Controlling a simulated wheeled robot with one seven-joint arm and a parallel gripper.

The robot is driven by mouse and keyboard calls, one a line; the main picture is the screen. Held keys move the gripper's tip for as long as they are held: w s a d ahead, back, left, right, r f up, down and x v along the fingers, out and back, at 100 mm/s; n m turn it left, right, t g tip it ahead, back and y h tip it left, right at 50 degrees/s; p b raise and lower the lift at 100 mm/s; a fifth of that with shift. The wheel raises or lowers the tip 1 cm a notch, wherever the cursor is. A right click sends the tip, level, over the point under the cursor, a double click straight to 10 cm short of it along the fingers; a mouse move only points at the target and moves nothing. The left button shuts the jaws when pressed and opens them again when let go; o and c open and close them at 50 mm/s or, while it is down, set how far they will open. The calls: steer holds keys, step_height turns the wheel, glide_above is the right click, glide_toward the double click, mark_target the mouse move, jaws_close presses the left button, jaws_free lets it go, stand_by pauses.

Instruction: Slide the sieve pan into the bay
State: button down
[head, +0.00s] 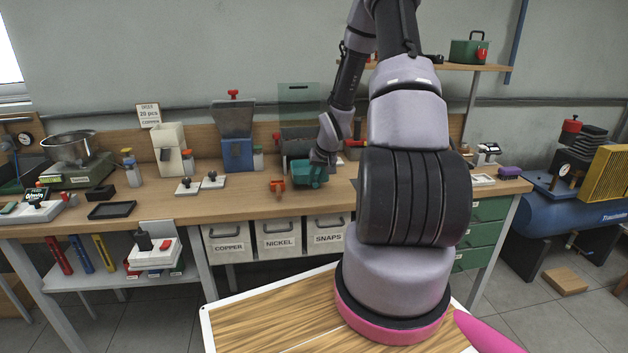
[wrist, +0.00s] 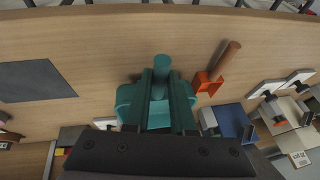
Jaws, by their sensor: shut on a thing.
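The sieve pan appears to be the teal pan (head: 308,174) with a round handle, at the bench's middle in the head view. It also shows in the wrist view (wrist: 160,115), with its handle pointing up the picture. My gripper (head: 321,160) is shut on the pan from above; the fingertips are hard to make out. The pan is at or just above the bench top; I cannot tell if it touches. A grey machine with a clear upright panel (head: 299,97) stands just behind the pan and may hold the bay; my arm partly hides it, and no opening is clear.
A blue hopper machine (head: 237,153) and two small white plates (head: 200,184) stand further left. Labelled drawers (head: 280,238) are below. Bare bench lies in front.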

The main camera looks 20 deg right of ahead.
mark_target(307, 169)
steer(key=shift+w, duration=0.1)
steer(key=shift+d+x, duration=0.15)
steer(key=shift+x, duration=0.7)
steer(key=shift+d+x, duration=0.15)
steer(key=shift+x, duration=0.7)
steer(key=shift+w+d, duration=0.7)
steer(key=shift+w, duration=1.75)
steer(key=shift+w+d, duration=0.7)
steer(key=shift+w, duration=1.75)
steer(key=shift+w+d, duration=0.7)
steer(key=shift+w, duration=1.8)
steer(key=shift+f, duration=0.15)
steer(key=c, duration=0.7)
jaws_free()
